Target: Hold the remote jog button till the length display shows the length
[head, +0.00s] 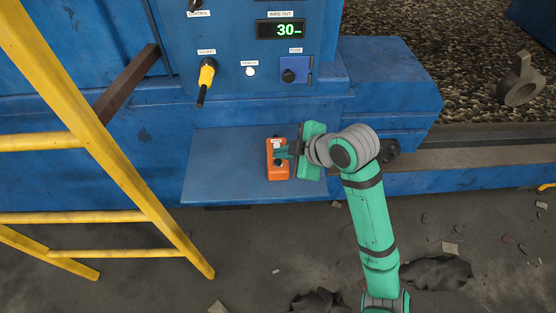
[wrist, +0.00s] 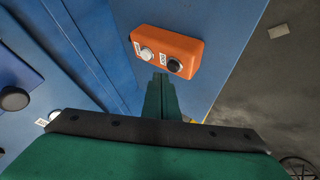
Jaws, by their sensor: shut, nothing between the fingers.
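The orange remote (head: 278,170) lies on the blue shelf (head: 215,165) of the machine. In the wrist view the remote (wrist: 187,53) shows a white button (wrist: 146,54) and a black button (wrist: 175,65). My gripper (head: 281,148) is shut and empty, its fingertips over the remote in the head view. In the wrist view my gripper (wrist: 161,82) points at the remote's near edge, between the two buttons; I cannot tell whether it touches. The length display (head: 280,30), labelled WIRE OUT, reads "30" with a dash in green.
The blue panel above the shelf carries a yellow-and-black plug (head: 206,76), a white remote lamp (head: 250,71) and a fuse switch (head: 290,75). A yellow ladder (head: 115,165) stands at the left. Rubble (head: 450,250) litters the floor.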

